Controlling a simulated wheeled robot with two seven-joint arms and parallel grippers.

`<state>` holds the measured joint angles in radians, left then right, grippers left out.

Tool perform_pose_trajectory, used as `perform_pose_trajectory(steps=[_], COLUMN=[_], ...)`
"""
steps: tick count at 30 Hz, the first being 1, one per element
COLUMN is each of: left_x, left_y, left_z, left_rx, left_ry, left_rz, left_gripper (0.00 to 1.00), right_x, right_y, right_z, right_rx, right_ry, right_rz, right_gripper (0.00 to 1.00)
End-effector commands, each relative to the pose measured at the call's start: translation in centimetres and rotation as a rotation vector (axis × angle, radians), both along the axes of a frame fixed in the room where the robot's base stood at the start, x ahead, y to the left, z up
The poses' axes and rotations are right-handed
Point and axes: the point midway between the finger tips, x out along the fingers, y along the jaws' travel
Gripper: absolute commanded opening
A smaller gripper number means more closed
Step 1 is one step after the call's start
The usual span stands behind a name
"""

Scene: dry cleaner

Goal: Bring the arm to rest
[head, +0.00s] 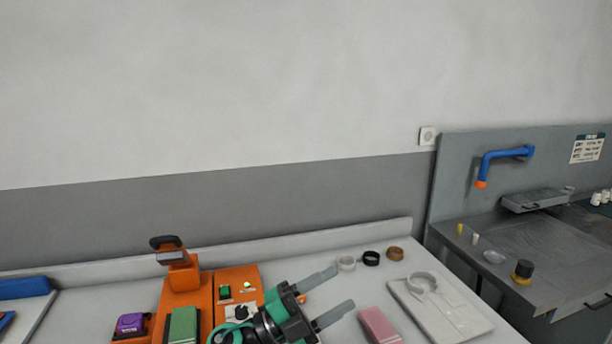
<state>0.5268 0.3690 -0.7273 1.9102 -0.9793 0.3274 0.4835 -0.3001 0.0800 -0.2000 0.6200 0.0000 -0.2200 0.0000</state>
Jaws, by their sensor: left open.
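My left gripper (328,296) shows in the head view at the bottom middle, over the white counter. Its two grey fingers are spread apart and point to the right and a little up. Nothing is between them. Its teal and black body covers part of an orange machine (181,277) with a dark-handled head. My right gripper is not in view.
A pink block (379,324) and a pale board (459,313) with a ring lie right of the fingers. Several small rings (371,258) sit behind. A purple item (131,324) is at left. A grey sink bench (545,255) stands at right.

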Motion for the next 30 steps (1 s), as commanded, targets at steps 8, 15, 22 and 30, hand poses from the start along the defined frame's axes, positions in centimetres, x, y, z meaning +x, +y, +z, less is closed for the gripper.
perform_pose_trajectory(steps=[8, 15, 22, 30], left_x=[2.2, 0.3, -7.8, -18.6], left_y=[9.0, 17.6, 23.6, 26.4], left_z=[-3.4, -12.9, -23.5, -30.1], left_rx=[-0.362, -0.482, -0.431, -0.274], left_ry=[0.421, 0.875, 1.362, 1.785], left_rz=[0.429, 0.803, 1.104, 1.274], left_gripper=[0.58, 0.58, 0.58, 0.58], right_x=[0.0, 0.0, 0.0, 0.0], right_y=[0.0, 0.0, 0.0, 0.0], right_z=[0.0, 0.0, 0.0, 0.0], right_rx=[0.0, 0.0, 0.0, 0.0], right_ry=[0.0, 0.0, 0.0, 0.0], right_rz=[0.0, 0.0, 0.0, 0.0], right_gripper=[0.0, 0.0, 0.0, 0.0])
